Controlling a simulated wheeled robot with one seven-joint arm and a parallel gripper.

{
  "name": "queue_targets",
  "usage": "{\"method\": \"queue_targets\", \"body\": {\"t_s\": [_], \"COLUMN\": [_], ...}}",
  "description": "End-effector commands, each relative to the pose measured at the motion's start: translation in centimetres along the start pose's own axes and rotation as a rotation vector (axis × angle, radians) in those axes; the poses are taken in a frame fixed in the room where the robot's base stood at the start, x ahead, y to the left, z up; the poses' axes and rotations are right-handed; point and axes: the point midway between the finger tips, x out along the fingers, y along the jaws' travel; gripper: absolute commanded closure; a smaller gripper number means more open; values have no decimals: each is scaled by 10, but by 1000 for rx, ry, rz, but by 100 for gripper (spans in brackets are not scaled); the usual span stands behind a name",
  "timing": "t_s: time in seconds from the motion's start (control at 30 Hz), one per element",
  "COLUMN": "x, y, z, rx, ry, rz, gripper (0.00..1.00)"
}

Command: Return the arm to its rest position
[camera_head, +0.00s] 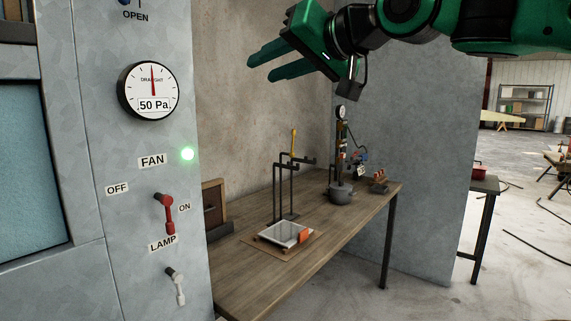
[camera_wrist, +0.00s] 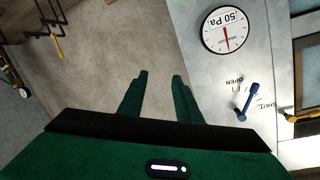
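My gripper (camera_head: 260,69) is high at the top of the head view, in the air to the right of the grey panel. Its two green fingers are apart with nothing between them.
The grey panel (camera_head: 90,180) holds a draught gauge (camera_head: 149,91) marked 50 Pa, a lit green lamp (camera_head: 187,153), a red fan switch (camera_head: 165,214) and a lamp switch (camera_head: 176,286). A wooden workbench (camera_head: 260,285) with tools stands below the gripper. A blue lever (camera_wrist: 247,103) shows in the wrist view.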

Motion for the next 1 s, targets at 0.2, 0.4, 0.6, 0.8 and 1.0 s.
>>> {"method": "queue_targets", "body": {"t_s": [0.2,0.4,0.6,0.8,1.0], "x": [-28,-80,-153,-240,-328], "y": [137,244,329,383,400], "z": [45,100,169,251,343], "rx": [28,82,170,300,473], "ry": [-99,-215,-355,-515,-691], "rz": [288,525,738,918,1051], "gripper": [69,69,69,69,69]}}
